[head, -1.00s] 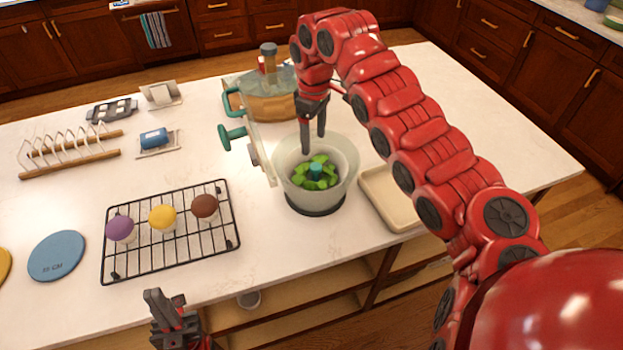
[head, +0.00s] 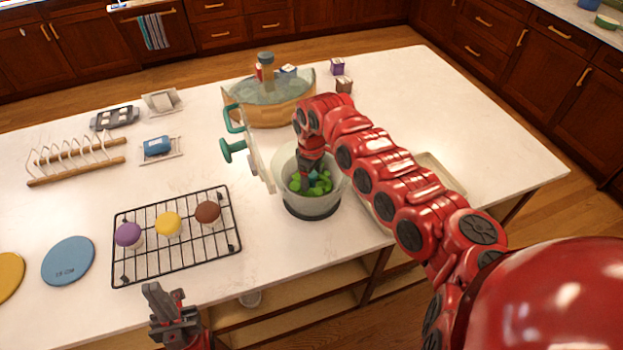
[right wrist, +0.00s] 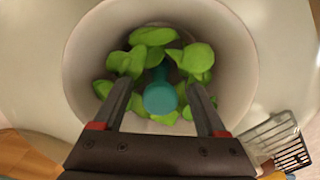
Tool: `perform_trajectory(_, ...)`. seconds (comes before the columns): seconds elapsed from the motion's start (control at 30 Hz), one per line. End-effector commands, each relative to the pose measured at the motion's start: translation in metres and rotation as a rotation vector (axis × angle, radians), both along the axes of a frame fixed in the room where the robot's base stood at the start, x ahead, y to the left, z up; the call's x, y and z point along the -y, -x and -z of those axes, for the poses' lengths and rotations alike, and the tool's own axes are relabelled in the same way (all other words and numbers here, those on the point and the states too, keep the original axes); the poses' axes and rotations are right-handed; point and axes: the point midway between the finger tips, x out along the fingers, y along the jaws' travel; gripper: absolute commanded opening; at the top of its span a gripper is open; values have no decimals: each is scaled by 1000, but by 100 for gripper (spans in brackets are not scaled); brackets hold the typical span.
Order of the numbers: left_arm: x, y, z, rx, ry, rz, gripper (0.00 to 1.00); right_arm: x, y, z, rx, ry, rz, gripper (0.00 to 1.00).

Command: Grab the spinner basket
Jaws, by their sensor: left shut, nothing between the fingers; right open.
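The spinner basket (right wrist: 232,55) is a pale bowl inside a translucent outer bowl (head: 318,205) on a dark base. Green leaves (right wrist: 155,37) ring a teal centre knob (right wrist: 160,95) in it. In the head view the basket is partly hidden by my right arm. My right gripper (right wrist: 165,95) is open and points down into the basket, with its fingertips on either side of the knob. Whether they touch the knob I cannot tell. My left gripper (head: 160,295) is shut and empty at the counter's front edge, away from the spinner.
A clear lid with a teal handle (head: 232,150) stands upright just left of the spinner. A cooling rack (head: 150,262) with cupcakes lies further left. A beige tray (head: 440,175) sits right of the spinner, partly behind my arm. A wooden-sided tub (head: 275,115) stands behind.

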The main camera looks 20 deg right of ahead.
Motion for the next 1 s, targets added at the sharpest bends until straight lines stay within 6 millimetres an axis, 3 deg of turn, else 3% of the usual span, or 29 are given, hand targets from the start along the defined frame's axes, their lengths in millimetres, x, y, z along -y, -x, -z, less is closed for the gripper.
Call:
perform_trajectory(0.17, 0, 0, -9, -1, 0, 0, 0, -1, 0, 18, -1, -1, 1, 74)
perform_trajectory(0.4, 0, 0, -8, 0, 0, 0, 0, 0, 0, 20, 2, -1, 1, 72)
perform_trajectory(0.8, 0, 0, -8, -1, 0, 0, 0, 0, 0, 20, 2, -1, 1, 0)
perform_trajectory(1.0, 0, 0, -8, 0, 0, 0, 0, 0, 0, 19, 2, -1, 1, 0)
